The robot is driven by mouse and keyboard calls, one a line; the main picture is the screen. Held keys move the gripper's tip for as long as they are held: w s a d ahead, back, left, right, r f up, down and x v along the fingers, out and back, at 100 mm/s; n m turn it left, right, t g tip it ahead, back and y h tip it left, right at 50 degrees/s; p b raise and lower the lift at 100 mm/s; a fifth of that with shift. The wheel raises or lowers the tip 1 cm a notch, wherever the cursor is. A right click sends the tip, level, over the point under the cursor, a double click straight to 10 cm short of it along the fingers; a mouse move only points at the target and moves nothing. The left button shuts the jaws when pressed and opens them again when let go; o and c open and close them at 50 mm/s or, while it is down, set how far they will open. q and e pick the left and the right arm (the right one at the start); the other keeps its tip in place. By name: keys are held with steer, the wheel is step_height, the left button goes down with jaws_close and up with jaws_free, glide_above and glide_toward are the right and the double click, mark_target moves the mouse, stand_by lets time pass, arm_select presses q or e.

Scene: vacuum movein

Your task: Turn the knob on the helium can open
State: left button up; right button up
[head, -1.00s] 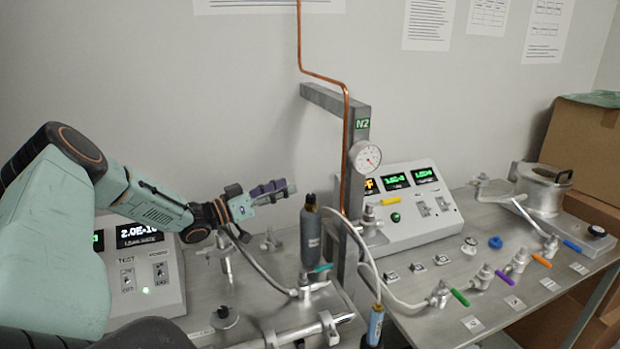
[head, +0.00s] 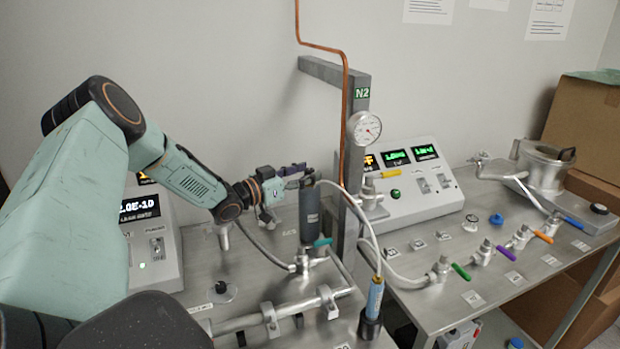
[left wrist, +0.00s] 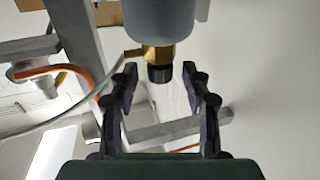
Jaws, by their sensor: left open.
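My left gripper (head: 298,176) is at the can's top. In the left wrist view its fingers (left wrist: 162,98) are open, one on each side of the knob's line, with visible gaps to the knob. My right gripper is not in view.
The grey post (head: 352,170) with a copper pipe (head: 346,110) and dial gauge (head: 364,128) stands close right of the can. A white hose (head: 358,212) curves beside it. A small blue cylinder (head: 375,297) stands in front. Metal pipework (head: 275,316) crosses the near bench.

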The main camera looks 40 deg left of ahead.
arm_select(q)
steer(key=shift+w+d, duration=0.1)
steer(key=shift+w, duration=0.7)
steer(key=shift+r, duration=0.1)
steer(key=shift+c, duration=0.3)
jaws_close()
